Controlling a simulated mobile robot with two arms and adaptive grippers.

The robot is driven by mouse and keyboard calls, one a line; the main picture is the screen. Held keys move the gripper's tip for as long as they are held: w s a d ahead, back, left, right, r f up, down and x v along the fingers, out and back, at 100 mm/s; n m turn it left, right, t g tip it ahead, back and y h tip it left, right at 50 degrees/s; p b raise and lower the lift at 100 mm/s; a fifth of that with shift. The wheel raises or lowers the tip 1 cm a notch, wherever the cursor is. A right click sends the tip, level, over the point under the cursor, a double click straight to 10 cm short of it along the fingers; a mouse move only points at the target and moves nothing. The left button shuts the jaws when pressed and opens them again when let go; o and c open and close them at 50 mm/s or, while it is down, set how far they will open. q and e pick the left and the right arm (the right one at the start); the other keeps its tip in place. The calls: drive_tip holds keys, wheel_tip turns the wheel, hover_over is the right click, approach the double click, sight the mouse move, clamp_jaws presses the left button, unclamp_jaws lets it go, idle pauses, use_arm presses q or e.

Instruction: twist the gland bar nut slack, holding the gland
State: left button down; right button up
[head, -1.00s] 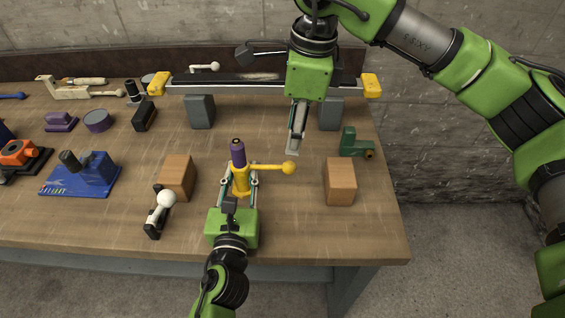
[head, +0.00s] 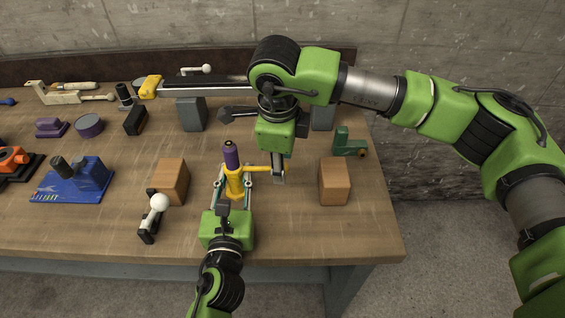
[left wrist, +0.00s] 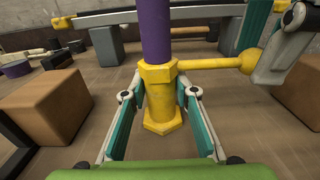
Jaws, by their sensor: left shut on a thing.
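The gland stands upright on the bench, a yellow body (left wrist: 162,112) with a hexagonal foot and a purple stem (head: 231,155) on top. A yellow bar (left wrist: 207,64) sticks out to the right from its upper part, the nut, and ends in a yellow ball (left wrist: 250,61). My left gripper (head: 234,188) is shut on the yellow body, one teal-padded finger on each side. My right gripper (head: 279,178) points down at the bar's ball end; in the left wrist view its fingers stand apart around the ball. In the head view the gripper hides the ball.
Wooden blocks stand left (head: 171,181) and right (head: 335,182) of the gland. A lever with a white ball (head: 159,202) is at the front left. A green fitting (head: 347,143) lies at the right. Behind, a long bar rests on grey blocks (head: 191,114).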

drive_tip(key=shift+w+f, duration=0.15)
drive_tip(key=shift+f, duration=0.35)
clamp_jaws()
